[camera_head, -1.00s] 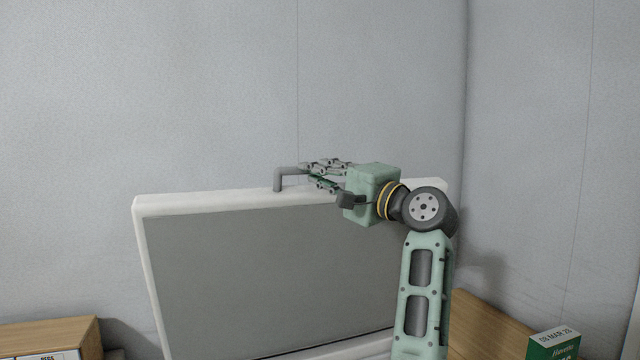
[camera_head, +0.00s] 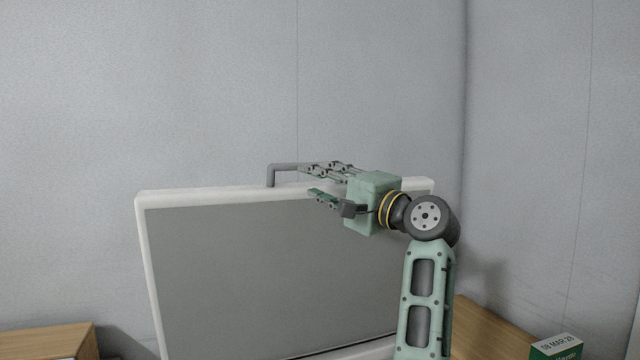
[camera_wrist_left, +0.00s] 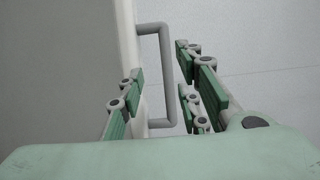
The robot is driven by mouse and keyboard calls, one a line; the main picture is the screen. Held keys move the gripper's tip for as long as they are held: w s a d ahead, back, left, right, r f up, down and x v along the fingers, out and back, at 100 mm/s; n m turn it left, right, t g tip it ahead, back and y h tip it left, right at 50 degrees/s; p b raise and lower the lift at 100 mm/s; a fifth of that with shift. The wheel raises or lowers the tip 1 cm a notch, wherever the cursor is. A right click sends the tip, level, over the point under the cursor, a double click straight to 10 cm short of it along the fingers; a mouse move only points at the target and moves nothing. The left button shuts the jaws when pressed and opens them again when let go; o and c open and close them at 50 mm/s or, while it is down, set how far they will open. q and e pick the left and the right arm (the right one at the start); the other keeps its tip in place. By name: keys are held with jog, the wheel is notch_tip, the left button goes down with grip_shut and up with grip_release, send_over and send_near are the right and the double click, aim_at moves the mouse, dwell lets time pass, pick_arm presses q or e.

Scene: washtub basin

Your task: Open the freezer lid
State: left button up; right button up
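The freezer lid (camera_head: 270,270) stands raised, close to upright, with a pale rim around a grey inner panel. Its grey bar handle (camera_head: 271,174) sticks up from the top edge and also shows in the left wrist view (camera_wrist_left: 153,30). My left gripper (camera_head: 312,182) is at the handle, with its fingers spread apart. In the left wrist view the left gripper (camera_wrist_left: 165,92) has fingers on either side of the handle, with visible gaps, so it is not clamped. Part of the handle is hidden behind the fingers in the head view. My right gripper is not in view.
A grey wall (camera_head: 380,80) stands behind the lid, with a corner to the right. A wooden surface (camera_head: 485,325) and a green box (camera_head: 556,347) are at the lower right. Another wooden piece (camera_head: 50,340) is at the lower left.

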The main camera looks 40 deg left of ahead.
pick_arm(q)
jog(key=d+f, duration=0.2)
jog(key=d, duration=0.9)
jog(key=shift+s+d, duration=0.25)
jog(key=shift+s, duration=0.2)
